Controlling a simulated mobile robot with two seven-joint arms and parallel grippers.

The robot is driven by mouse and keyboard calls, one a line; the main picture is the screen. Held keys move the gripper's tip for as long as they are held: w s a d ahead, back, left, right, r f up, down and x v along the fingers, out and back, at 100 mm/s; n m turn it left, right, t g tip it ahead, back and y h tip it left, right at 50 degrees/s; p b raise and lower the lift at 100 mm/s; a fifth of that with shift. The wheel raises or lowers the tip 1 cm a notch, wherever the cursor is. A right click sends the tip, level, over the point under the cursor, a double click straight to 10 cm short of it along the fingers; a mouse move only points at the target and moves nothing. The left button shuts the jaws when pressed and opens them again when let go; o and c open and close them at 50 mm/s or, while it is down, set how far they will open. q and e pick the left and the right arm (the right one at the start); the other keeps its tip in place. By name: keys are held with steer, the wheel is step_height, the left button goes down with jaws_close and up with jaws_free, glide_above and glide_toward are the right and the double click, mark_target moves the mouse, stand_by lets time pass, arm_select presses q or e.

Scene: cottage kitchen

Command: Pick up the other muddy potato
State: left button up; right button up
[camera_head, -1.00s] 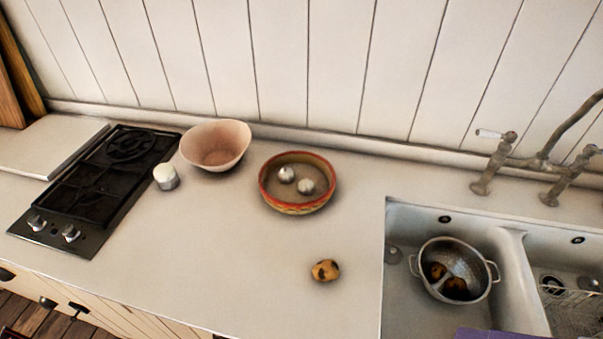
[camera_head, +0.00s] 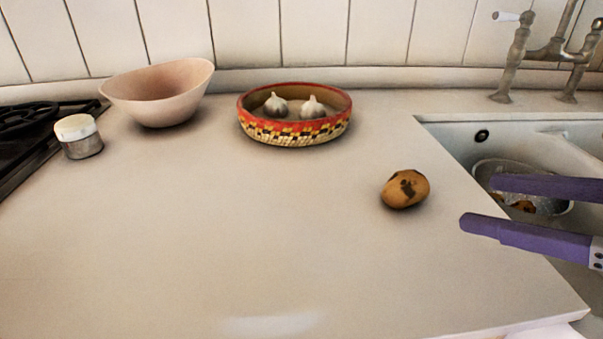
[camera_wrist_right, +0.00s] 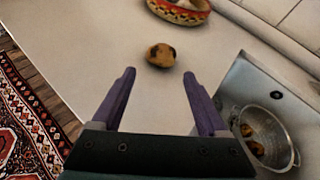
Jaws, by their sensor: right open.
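A muddy potato (camera_head: 405,189), tan with dark patches, lies on the white counter left of the sink. It also shows in the right wrist view (camera_wrist_right: 161,55), ahead of and between the fingers. My right gripper (camera_head: 476,203) has purple fingers and is open and empty, to the right of the potato and apart from it, over the sink's left edge. A metal colander (camera_wrist_right: 266,136) in the sink holds more muddy potatoes (camera_wrist_right: 254,145). In the head view my fingers partly hide the colander (camera_head: 560,209). My left gripper is not in view.
A patterned red and yellow bowl (camera_head: 296,132) with two garlic bulbs stands behind the potato. A pink bowl (camera_head: 160,95), a white-lidded jar (camera_head: 80,138) and the stove (camera_head: 22,140) are at left. A tap (camera_head: 511,60) rises behind the sink. The front counter is clear.

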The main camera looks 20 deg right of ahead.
mark_target(422, 191)
steer(key=shift+w+f+m, duration=0.25)
steer(key=shift+f+m, duration=0.05)
steer(key=shift+f, duration=0.05)
steer(key=x, duration=0.3)
steer(key=shift+w, duration=0.45)
steer(key=b+x, duration=0.1)
steer(key=x, duration=0.4)
steer(key=shift+w+a+f, duration=0.1)
steer(key=shift+w+f, duration=0.15)
steer(key=shift+f, duration=0.05)
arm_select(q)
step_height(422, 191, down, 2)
arm_select(e)
steer(key=c, duration=1)
steer(key=shift+c, duration=0.2)
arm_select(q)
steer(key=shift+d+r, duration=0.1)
arm_select(e)
steer(key=shift+r, duration=0.15)
